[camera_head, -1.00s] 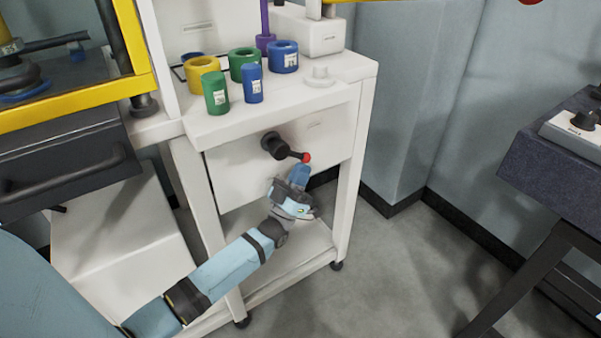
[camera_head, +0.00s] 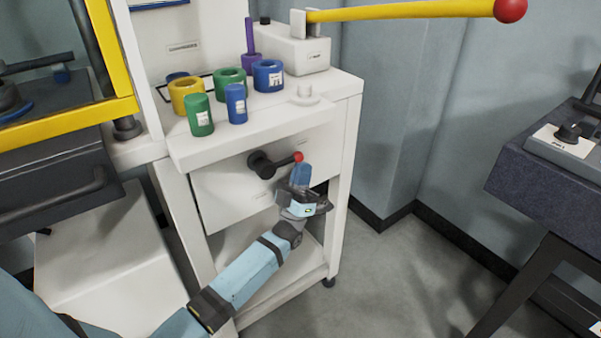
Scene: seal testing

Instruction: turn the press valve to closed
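The press valve is a black round hub (camera_head: 262,165) on the white front panel of the cart. Its short black lever points right and slightly up, ending in a red knob (camera_head: 298,157). My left gripper (camera_head: 301,173) is just below the knob, with its blue fingers pointing up. The fingertips look very close to or against the underside of the knob; contact is not clear. The fingers overlap in this view, so whether they are apart is hidden. My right gripper is out of view.
The cart top (camera_head: 335,92) holds coloured rings, a green cylinder (camera_head: 199,115) and a blue cylinder (camera_head: 236,103). A yellow bar (camera_head: 410,12) with a red ball extends above. A yellow frame (camera_head: 70,125) is at left, a dark table (camera_head: 540,180) at right. Floor between is clear.

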